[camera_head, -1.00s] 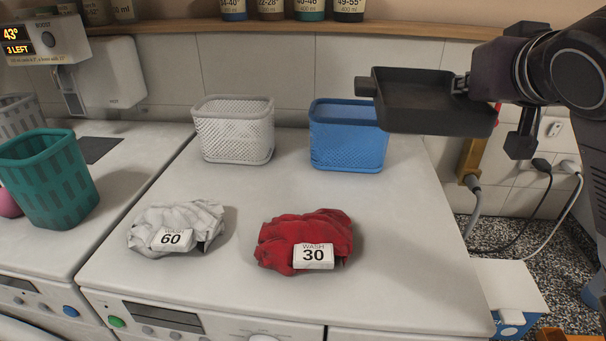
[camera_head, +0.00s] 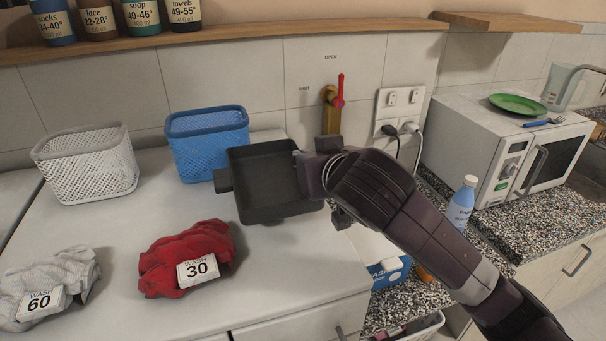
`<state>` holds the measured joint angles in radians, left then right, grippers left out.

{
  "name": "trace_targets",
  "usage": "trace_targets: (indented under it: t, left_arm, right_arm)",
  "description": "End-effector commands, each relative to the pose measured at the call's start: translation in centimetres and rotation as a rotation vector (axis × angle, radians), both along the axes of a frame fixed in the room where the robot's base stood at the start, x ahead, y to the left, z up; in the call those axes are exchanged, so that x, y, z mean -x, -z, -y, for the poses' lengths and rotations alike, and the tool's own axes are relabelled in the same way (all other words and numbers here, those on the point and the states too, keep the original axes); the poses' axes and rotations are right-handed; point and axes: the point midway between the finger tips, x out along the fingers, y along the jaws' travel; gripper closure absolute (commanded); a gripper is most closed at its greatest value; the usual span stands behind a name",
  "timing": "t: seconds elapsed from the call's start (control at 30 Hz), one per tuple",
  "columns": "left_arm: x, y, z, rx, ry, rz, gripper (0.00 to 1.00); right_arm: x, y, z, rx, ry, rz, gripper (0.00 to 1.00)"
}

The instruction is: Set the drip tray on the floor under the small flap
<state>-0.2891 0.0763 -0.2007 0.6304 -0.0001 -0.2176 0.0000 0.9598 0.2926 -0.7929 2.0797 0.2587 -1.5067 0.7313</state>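The drip tray (camera_head: 268,178) is a black, shallow, square tray with a stub handle on its left side. My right gripper (camera_head: 307,172) is shut on the tray's right side. It holds the tray, tilted in the picture, in front of the blue basket and over the right part of the white machine top. Whether the tray touches the top cannot be told. The small flap is not in view. My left gripper is not in view.
A blue basket (camera_head: 208,145), white basket (camera_head: 88,165), red cloth (camera_head: 185,258) and white cloth (camera_head: 48,285) stand on the machine top. Right are a blue-and-white box (camera_head: 388,272), a bottle (camera_head: 461,204), a microwave (camera_head: 505,150) and a speckled counter (camera_head: 540,215).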

Motion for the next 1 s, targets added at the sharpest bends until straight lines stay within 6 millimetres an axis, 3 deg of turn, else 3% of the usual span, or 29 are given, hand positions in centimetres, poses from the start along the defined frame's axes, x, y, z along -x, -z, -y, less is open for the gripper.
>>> trace_targets:
  t: [0.3,0.63,0.8,1.0]
  left_arm:
    - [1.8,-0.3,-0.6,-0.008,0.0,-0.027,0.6]
    - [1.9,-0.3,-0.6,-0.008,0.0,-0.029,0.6]
    - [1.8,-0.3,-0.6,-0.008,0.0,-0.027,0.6]
    - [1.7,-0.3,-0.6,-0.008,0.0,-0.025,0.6]
  right_arm:
    - [0.0,4.0,0.1,0.002,0.0,0.0,1.0]
    - [0.0,4.5,0.0,0.0,-0.001,0.001,1.0]
    - [0.0,4.5,0.0,0.0,-0.001,0.001,0.8]
    - [0.0,4.5,0.0,0.0,-0.001,0.001,0.78]
